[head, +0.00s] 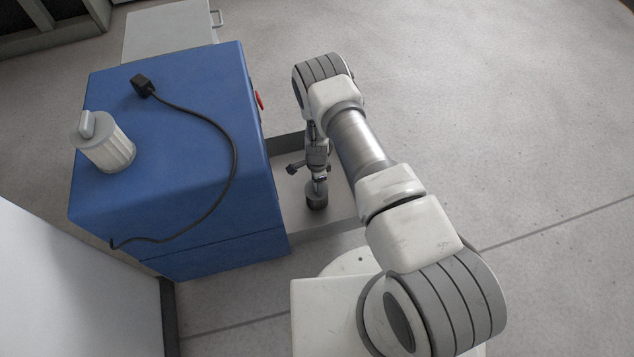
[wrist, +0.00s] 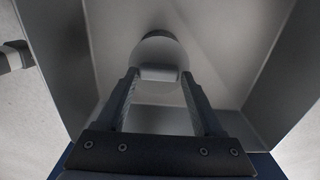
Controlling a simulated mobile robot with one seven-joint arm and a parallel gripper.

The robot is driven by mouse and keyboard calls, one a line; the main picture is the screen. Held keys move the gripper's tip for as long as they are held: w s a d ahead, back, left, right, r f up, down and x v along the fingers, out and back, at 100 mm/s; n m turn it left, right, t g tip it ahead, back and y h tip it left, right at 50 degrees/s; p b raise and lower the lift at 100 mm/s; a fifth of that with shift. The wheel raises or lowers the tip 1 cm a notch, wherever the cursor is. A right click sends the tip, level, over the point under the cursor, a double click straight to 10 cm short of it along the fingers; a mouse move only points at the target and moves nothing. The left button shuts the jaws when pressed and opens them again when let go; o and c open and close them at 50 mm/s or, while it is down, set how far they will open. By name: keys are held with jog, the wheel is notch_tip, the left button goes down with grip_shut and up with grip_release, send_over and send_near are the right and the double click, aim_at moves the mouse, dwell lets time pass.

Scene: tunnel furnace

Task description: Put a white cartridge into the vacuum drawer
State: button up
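A white ribbed cartridge (head: 107,148) with a knob on top stands upright on the blue cabinet. The vacuum drawer (head: 334,213) appears as the open grey tray on the cabinet's right side. My gripper (head: 318,180) points down into this drawer, over a dark grey cylindrical piece (head: 316,197) standing there. In the wrist view, a round grey-white top with a block-like knob (wrist: 159,74) sits between the spread fingertips of my gripper (wrist: 160,76). The fingertips are close to the knob's sides; any contact is hard to make out. The drawer walls (wrist: 72,60) surround them.
A black plug (head: 142,85) with a loose black cable (head: 235,150) lies across the blue cabinet (head: 180,140). A red handle (head: 259,100) is on its right side. A grey cabinet (head: 170,28) stands behind. Floor on the right is clear.

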jog(key=o, duration=0.4)
notch_tip(320, 180, up, 18)
jog(key=p, duration=0.6)
jog(key=shift+f, duration=0.25)
